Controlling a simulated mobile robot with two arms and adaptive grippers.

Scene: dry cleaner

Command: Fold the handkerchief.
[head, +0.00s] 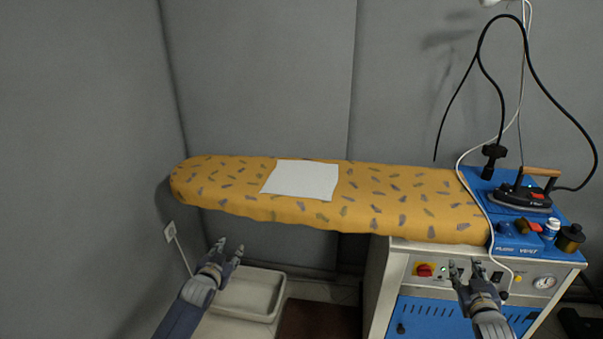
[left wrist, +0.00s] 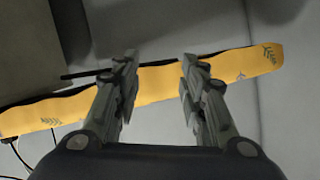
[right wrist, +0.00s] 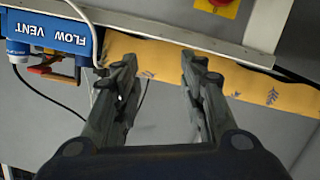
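The white handkerchief (head: 301,180) lies flat and spread out on the yellow patterned ironing board (head: 400,200), left of the board's middle. My left gripper (head: 229,251) is open and empty, in front of and below the board's left part. In the left wrist view its two fingers (left wrist: 158,80) stand apart with the board's edge beyond them. My right gripper (head: 463,268) is open and empty, in front of the control panel at the right. In the right wrist view its fingers (right wrist: 158,80) are apart. Neither gripper touches the handkerchief.
An iron (head: 522,195) stands on the blue unit (head: 510,243) at the board's right end, with a black cable (head: 538,80) arching above. A control panel (head: 470,272) sits below. A pale tray (head: 245,294) lies on the floor. The board around the handkerchief is clear.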

